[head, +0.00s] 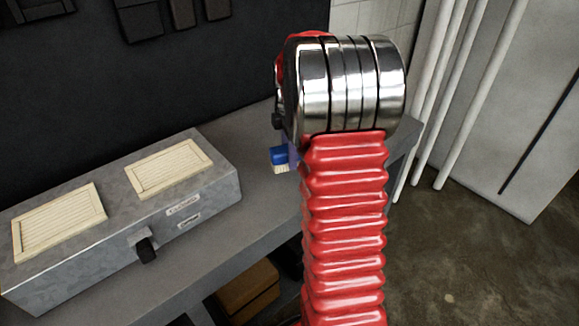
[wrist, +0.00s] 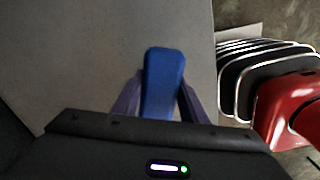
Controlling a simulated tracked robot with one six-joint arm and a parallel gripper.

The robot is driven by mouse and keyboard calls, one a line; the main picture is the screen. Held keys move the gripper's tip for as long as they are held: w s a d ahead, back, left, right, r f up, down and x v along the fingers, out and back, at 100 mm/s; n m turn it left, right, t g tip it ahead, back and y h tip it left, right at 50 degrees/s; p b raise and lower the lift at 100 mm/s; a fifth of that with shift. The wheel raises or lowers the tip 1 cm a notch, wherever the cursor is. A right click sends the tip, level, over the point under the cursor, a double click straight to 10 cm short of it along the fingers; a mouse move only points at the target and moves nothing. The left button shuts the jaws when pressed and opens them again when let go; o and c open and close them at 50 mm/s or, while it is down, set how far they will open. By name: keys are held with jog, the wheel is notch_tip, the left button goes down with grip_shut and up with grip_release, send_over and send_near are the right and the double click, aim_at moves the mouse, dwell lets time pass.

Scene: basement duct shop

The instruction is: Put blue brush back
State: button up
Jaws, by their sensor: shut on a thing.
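The blue brush (head: 279,156) shows in the head view as a blue block with pale bristles below it, just left of my red arm. In the wrist view the blue brush (wrist: 163,82) lies between the two purple fingers of my gripper (wrist: 161,96). The gripper is shut on it. The brush is over the grey bench top (wrist: 100,60); I cannot tell whether its bristles touch the bench. My arm hides most of the gripper in the head view.
A grey metal box (head: 210,210) with two cream louvred panels and a black knob (head: 146,250) stands on the bench (head: 265,215) at left. A brown box (head: 248,288) sits below. White pipes (head: 480,95) stand at right. Bare bench lies between the metal box and my arm.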

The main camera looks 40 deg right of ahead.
jog(key=shift+f, duration=0.1)
jog(key=shift+f, duration=2.4)
jog(key=o, duration=1.1)
jog(key=shift+f, duration=0.1)
notch_tip(320, 180, up, 12)
jog(key=shift+f, duration=0.15)
jog(key=shift+r, duration=0.3)
